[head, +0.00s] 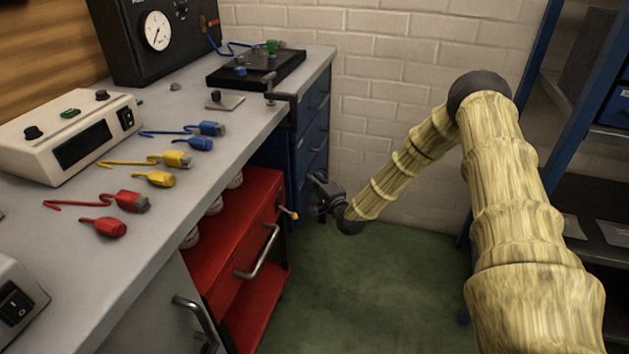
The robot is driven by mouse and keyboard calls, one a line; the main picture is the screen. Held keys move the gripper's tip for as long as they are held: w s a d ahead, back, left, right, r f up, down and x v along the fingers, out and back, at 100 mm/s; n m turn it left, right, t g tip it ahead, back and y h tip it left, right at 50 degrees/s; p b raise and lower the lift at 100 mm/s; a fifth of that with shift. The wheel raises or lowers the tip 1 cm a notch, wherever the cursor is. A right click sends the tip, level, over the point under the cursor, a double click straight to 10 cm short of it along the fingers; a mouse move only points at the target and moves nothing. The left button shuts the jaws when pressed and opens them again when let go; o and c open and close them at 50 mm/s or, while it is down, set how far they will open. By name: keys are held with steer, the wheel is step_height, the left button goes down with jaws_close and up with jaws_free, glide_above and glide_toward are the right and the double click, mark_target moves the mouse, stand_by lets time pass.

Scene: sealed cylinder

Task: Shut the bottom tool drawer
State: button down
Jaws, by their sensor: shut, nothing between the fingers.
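A blue drawer cabinet (309,145) stands under the far end of the bench, with several drawer fronts and dark handles facing right. Its lower part is partly hidden behind the red cabinet and my gripper. I cannot tell how far its bottom drawer stands out. My gripper (322,198) is low, at the lower right front of the blue cabinet, small and dark in the head view. It is shut and empty. Whether it touches the drawer front cannot be told.
A red cabinet (236,240) with a metal handle and a yellow-tipped lever juts out from under the grey bench (180,225). The green floor (360,290) is clear. A blue shelf rack (560,130) stands at right, a white brick wall behind.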

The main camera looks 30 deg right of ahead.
steer(key=shift+w+a+r, duration=0.15)
steer(key=shift+a, duration=0.05)
steer(key=shift+s+d, duration=0.3)
steer(key=shift+d, duration=0.05)
steer(key=s+d+p, duration=0.1)
steer(key=s+d, duration=0.2)
steer(key=s, duration=0.9)
steer(key=shift+s, duration=0.2)
steer(key=shift+a+f, duration=0.15)
steer(key=shift+f, duration=0.1)
